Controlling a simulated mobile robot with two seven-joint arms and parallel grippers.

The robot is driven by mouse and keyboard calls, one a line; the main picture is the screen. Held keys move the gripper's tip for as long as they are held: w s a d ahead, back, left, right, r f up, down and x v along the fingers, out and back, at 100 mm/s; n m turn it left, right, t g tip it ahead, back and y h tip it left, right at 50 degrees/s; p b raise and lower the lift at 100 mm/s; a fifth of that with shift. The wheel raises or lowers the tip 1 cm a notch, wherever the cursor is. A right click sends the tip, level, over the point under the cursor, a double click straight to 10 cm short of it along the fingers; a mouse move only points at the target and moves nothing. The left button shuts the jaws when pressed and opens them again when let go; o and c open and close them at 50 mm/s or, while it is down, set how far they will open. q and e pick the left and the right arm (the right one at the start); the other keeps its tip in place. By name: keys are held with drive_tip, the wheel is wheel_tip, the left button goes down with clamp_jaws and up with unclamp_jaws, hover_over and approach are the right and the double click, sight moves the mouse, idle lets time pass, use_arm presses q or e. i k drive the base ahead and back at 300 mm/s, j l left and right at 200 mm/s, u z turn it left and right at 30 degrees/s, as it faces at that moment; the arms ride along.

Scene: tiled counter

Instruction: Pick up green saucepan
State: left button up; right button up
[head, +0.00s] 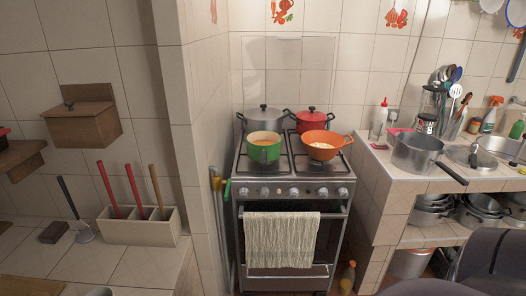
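The green saucepan (264,153) stands upright on the front left of the stove top (292,178). Its inside looks pale orange. A green piece that looks like its handle (228,189) sticks out past the stove's front left corner. Neither of my grippers shows in the head view.
A tiled wall edge (203,150) rises close to the stove's left side. A towel (280,239) hangs on the oven door. On the right counter stand a grey saucepan (417,154), a red-capped bottle (379,121) and utensils. Grey chair-like shapes (488,262) fill the lower right.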

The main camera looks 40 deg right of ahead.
sight(263, 147)
drive_tip(key=i+l+u, duration=0.1)
drive_tip(key=l+u, duration=0.4)
drive_tip(key=l, duration=0.15)
drive_tip(key=l+z, duration=0.2)
drive_tip(key=l, duration=0.6)
drive_tip(key=i+l+z, duration=0.15)
drive_tip(key=l, duration=0.65)
drive_tip(key=k+l, duration=0.05)
